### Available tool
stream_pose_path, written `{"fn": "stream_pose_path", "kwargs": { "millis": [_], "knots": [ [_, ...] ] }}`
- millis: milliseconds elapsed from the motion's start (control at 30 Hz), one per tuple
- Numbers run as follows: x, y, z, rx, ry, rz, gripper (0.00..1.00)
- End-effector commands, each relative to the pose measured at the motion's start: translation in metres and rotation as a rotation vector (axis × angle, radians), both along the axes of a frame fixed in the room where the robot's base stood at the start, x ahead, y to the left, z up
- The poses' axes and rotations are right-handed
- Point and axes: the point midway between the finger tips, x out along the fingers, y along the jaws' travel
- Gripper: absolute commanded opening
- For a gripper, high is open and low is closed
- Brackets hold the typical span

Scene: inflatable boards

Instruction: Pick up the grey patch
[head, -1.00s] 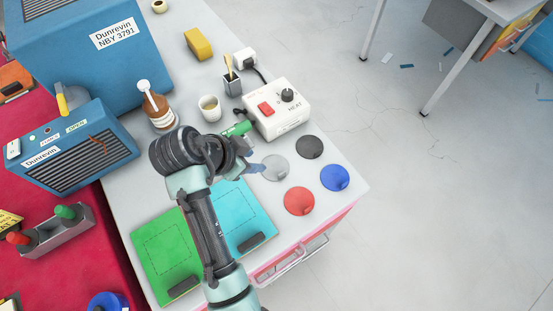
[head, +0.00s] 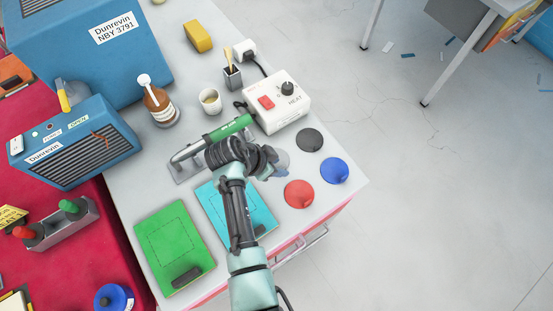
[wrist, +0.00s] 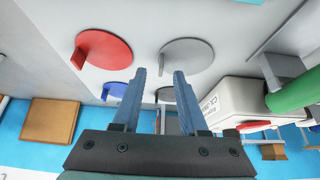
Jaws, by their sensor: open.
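The grey patch (head: 283,158) is a flat disc on the light worktop. In the head view my gripper (head: 277,168) is over it and hides much of it. In the wrist view the whole grey disc (wrist: 188,54) shows just beyond the fingertips, with a small raised tab on its left edge. My gripper (wrist: 160,76) is open and empty, its two blue-grey fingers apart. I cannot tell how high the fingertips are above the patch.
Red (head: 299,193), blue (head: 334,171) and black (head: 309,139) patches lie close by. A green-handled tool (head: 229,128) and a white heat box (head: 277,103) stand behind. Green (head: 175,245) and cyan (head: 211,205) boards lie left, near the worktop's front edge.

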Motion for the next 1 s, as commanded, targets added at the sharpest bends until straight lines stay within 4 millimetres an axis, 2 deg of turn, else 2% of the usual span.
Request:
{"fn": "stream_pose_path", "kwargs": {
  "millis": [200,433,467,667,700,1000],
  "knots": [
    [0.005,-0.007,-0.015,0.0,0.0,0.0,0.42],
    [0.006,-0.007,-0.016,0.001,-0.001,0.001,0.42],
    [0.005,-0.007,-0.016,0.001,-0.001,0.001,0.39],
    [0.005,-0.007,-0.016,0.001,-0.001,0.001,0.03],
    [0.005,-0.007,-0.016,0.001,-0.001,0.001,0.0],
    [0.005,-0.007,-0.016,0.001,-0.001,0.002,0.0]
  ]
}}
